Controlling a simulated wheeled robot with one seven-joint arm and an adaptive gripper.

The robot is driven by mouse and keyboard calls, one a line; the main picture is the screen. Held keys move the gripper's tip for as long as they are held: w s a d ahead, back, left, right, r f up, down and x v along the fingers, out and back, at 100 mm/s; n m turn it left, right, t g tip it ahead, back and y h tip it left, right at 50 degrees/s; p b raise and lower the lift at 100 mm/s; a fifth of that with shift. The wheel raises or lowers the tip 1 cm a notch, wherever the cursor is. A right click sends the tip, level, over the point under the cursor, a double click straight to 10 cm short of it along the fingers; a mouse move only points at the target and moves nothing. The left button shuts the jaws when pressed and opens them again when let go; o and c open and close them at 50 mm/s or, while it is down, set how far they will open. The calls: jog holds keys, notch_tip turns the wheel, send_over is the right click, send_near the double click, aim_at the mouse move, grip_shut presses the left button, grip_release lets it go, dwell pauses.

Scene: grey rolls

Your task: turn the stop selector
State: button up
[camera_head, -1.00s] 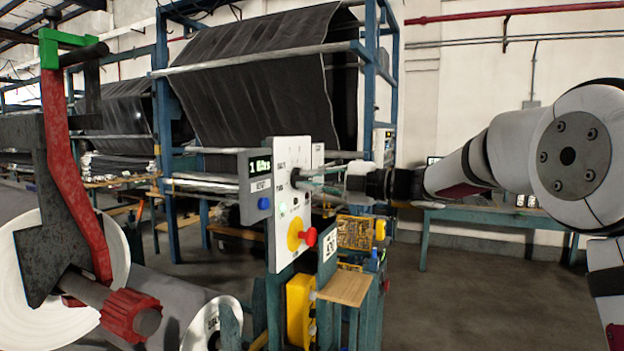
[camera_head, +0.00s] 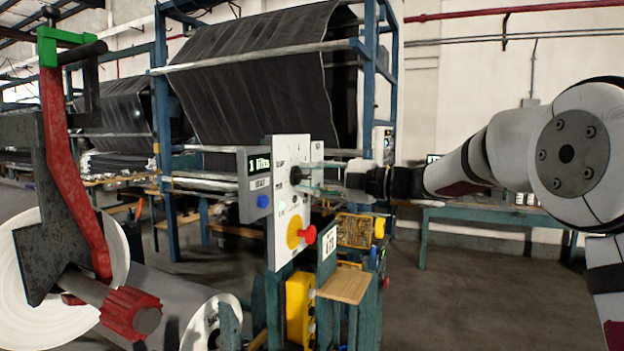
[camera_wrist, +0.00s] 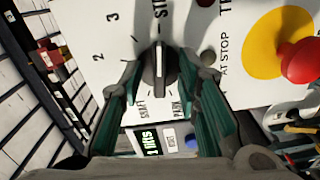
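The stop selector, a dark round knob with a raised bar and white line, sits on the white control panel (camera_head: 287,227). In the wrist view the selector (camera_wrist: 159,68) is at upper middle, its line running roughly up and down, between small printed marks and labels. In the head view the selector (camera_head: 295,175) is small at the panel's upper part. My gripper (camera_head: 312,178) reaches in from the right. In the wrist view its green-padded fingers (camera_wrist: 160,75) stand on either side of the knob, with gaps; it looks open. Whether a fingertip touches the knob is unclear.
A display box (camera_head: 255,185) with a blue button joins the panel's left. A large grey roll (camera_head: 170,300) and red lever (camera_head: 65,150) stand left.

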jog(key=v, duration=1.2)
